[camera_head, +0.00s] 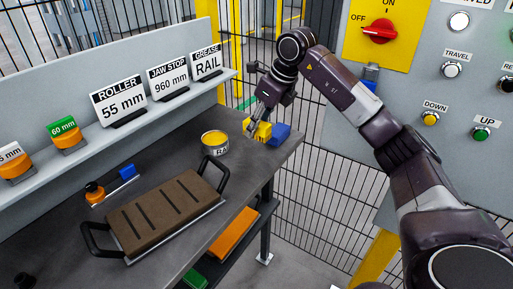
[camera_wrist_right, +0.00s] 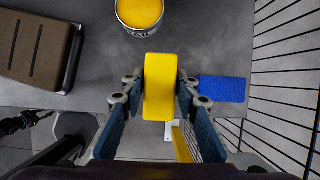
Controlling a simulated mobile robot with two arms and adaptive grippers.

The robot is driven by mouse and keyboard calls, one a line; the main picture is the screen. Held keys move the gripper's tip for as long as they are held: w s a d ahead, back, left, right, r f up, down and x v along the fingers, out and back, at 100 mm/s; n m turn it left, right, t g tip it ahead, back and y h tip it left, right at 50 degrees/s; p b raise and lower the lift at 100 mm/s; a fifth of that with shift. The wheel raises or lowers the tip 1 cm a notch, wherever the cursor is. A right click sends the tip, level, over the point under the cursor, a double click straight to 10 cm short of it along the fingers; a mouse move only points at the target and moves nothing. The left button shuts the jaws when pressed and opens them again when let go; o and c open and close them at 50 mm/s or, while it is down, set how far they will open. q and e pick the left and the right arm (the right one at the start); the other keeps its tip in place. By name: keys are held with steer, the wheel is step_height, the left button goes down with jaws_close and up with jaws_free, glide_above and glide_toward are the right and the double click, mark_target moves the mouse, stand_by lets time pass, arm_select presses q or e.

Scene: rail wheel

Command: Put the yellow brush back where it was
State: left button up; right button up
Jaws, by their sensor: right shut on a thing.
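The yellow brush (camera_head: 258,131) is between the fingers of my right gripper (camera_head: 255,127), at the right end of the grey workbench. In the right wrist view the yellow brush (camera_wrist_right: 160,87) is a yellow block with my right gripper (camera_wrist_right: 159,92) shut on it, one finger on each side. A blue block (camera_wrist_right: 222,89) lies just to its right on the bench, apart from the brush; it also shows in the head view (camera_head: 280,134). I cannot tell whether the brush touches the bench. My left gripper is not in view.
An open yellow tin (camera_head: 215,142) stands left of the brush. A brown slotted block on a tray with black handles (camera_head: 168,210) fills the bench's front middle. A shelf with signs (camera_head: 124,100) runs behind. A wire fence (camera_head: 320,180) and a control panel (camera_head: 455,100) stand to the right.

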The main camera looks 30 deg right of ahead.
mark_target(268, 126)
steer(key=shift+f+p, duration=0.3)
steer(key=shift+f, duration=3.6)
steer(key=o, duration=1)
steer(key=shift+f, duration=0.15)
steer(key=shift+r, duration=0.25)
steer(key=shift+s+d+r, duration=0.1)
steer(key=shift+r, duration=0.25)
steer(key=b+v, duration=0.1)
steer(key=v, duration=1)
steer(key=shift+s, duration=0.15)
